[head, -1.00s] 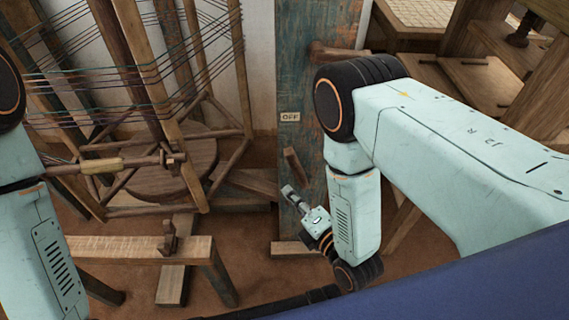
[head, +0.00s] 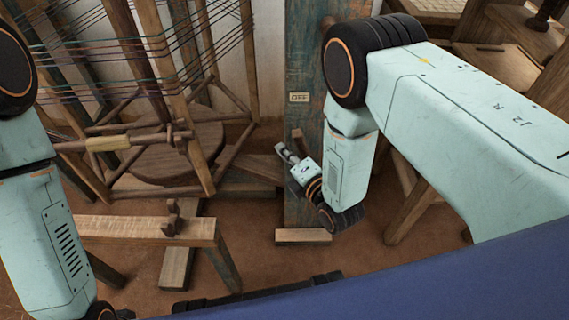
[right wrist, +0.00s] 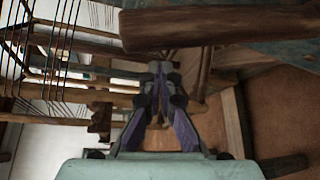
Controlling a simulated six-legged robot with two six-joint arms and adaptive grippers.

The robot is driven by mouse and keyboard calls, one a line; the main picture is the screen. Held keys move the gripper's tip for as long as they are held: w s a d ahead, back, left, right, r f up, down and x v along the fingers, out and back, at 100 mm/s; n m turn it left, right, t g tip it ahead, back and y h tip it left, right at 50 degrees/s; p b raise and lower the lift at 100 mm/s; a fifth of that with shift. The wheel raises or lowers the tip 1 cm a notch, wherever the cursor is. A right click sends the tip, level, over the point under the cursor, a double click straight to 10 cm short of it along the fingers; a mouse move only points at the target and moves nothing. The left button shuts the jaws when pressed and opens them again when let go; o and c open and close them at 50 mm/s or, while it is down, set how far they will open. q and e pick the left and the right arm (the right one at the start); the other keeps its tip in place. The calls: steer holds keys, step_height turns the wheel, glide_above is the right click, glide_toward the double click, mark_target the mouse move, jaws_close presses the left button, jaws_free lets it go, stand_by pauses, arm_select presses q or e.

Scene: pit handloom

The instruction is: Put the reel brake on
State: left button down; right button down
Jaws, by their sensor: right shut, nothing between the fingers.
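A short wooden lever (head: 299,140), apparently the reel brake, is on the blue worn post (head: 303,60), below a small OFF label (head: 299,97). My right gripper (head: 281,148) is shut and empty, just left of and slightly below the lever. I cannot tell if they touch. In the right wrist view, the shut fingertips (right wrist: 160,68) lie below a dark wooden bar (right wrist: 215,25), probably the lever, that crosses the top. The thread-wound reel (head: 182,90) stands to the left of the post. My left gripper is out of view; only its arm shows.
A low wooden bench (head: 145,229) with a small peg stands at the lower left. A wooden beam (head: 250,170) runs behind the post toward the reel. Wooden loom parts (head: 495,65) fill the upper right. Bare floor (head: 265,265) lies in front of the post.

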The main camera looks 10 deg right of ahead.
steer(key=shift+d+r, duration=0.25)
steer(key=shift+d, duration=0.3)
steer(key=shift+d+r, duration=0.2)
steer(key=shift+d, duration=0.3)
steer(key=shift+d, duration=0.1)
steer(key=shift+w, duration=0.1)
